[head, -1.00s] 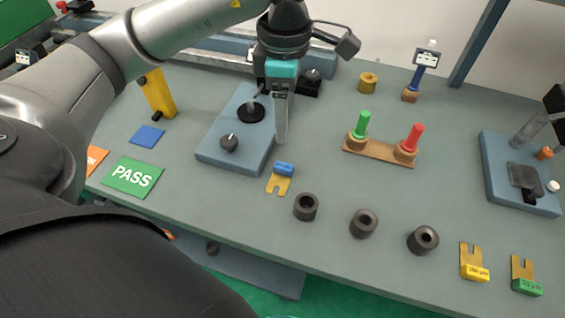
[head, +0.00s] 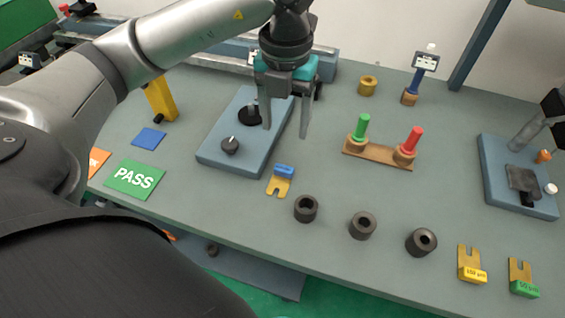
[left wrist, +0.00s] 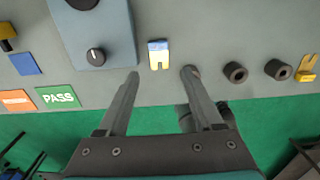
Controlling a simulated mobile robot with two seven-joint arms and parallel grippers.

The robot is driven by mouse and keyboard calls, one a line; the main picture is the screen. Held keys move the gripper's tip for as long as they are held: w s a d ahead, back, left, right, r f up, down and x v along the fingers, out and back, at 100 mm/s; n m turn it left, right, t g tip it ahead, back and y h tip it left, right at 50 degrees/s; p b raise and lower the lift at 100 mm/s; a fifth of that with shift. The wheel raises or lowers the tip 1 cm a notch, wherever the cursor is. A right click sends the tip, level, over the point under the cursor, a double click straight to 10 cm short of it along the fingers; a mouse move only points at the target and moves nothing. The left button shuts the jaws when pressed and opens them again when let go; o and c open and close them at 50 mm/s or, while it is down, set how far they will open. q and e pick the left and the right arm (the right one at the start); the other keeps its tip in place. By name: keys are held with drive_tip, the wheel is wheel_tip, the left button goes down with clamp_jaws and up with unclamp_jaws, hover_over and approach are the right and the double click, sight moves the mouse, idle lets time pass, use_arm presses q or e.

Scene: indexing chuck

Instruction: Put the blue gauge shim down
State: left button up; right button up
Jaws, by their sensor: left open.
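The blue gauge shim (head: 281,180), a brass forked plate with a blue grip, lies on the grey table in front of the blue-grey fixture plate. It also shows in the left wrist view (left wrist: 159,55), lying beyond the fingertips and between their lines. My left gripper (head: 286,132) is open and empty, raised above the table behind the shim, its two fingers spread apart. The fingers also show in the left wrist view (left wrist: 161,72), with nothing between them.
The fixture plate (head: 221,155) with a knob stands left of the shim. Several dark collars (head: 306,208) sit to its right, with the yellow shim (head: 471,265) and green shim (head: 522,279) beyond. A wooden stand (head: 379,154) holds green and red pegs. Bare table surrounds the shim.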

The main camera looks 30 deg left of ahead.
use_arm(q)
drive_tip(key=b, duration=0.1)
hover_over(283, 171)
wheel_tip(283, 171, down, 8)
drive_tip(key=shift+d+f, duration=0.1)
wheel_tip(283, 171, down, 5)
drive_tip(key=shift+s+f+b, duration=0.1)
drive_tip(key=shift+f+b, duration=0.05)
drive_tip(key=shift+b, duration=0.3)
clamp_jaws()
